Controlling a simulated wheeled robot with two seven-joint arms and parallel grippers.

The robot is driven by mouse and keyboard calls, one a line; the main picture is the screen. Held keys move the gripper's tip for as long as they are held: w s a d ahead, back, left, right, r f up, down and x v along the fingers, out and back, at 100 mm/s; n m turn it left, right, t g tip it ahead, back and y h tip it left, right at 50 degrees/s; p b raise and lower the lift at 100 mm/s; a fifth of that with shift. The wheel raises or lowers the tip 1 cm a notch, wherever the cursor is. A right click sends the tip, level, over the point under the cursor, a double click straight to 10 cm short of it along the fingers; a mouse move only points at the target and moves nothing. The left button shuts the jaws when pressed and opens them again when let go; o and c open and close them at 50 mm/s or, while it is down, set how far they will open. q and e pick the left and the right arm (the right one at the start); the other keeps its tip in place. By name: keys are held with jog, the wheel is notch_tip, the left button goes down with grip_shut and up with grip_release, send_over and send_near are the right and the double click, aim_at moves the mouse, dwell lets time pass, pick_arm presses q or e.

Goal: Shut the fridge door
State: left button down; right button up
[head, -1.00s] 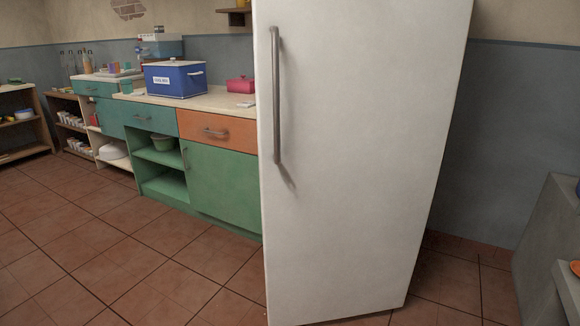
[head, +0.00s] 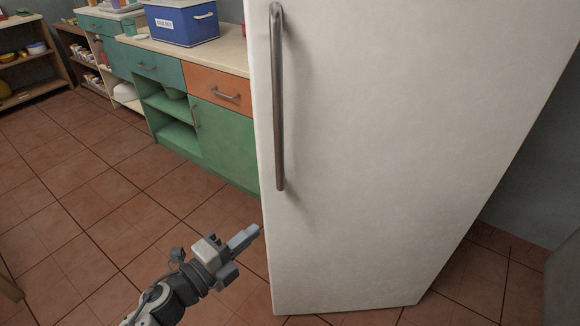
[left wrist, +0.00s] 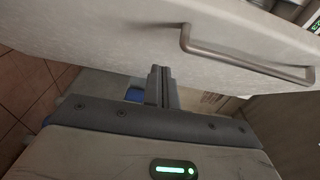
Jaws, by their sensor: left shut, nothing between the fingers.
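The fridge door (head: 390,150) is a tall white panel filling the right half of the head view. Its long metal handle (head: 278,100) runs down near the left edge. I cannot tell from this front view how far it stands open. My left gripper (head: 256,231) is shut and empty, low at the door's left edge, below the handle. In the left wrist view the closed fingers (left wrist: 160,72) reach to the edge of the white door (left wrist: 110,35), with the handle (left wrist: 245,62) to their right. I cannot tell whether they touch the door. My right gripper is out of view.
Left of the fridge stands a green and teal cabinet (head: 227,150) with an orange drawer (head: 215,90). A blue box (head: 183,25) sits on its counter. The tiled floor (head: 90,210) in front is clear. Shelves (head: 30,65) stand at the far left.

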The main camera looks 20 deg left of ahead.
pick_arm(q)
send_near(292, 187)
jog(key=d, duration=0.4)
jog(key=w, duration=0.4)
jog(key=shift+w+a, duration=0.15)
jog(key=shift+a, duration=0.25)
jog(key=shift+w+a, duration=0.15)
jog(key=shift+w, duration=0.3)
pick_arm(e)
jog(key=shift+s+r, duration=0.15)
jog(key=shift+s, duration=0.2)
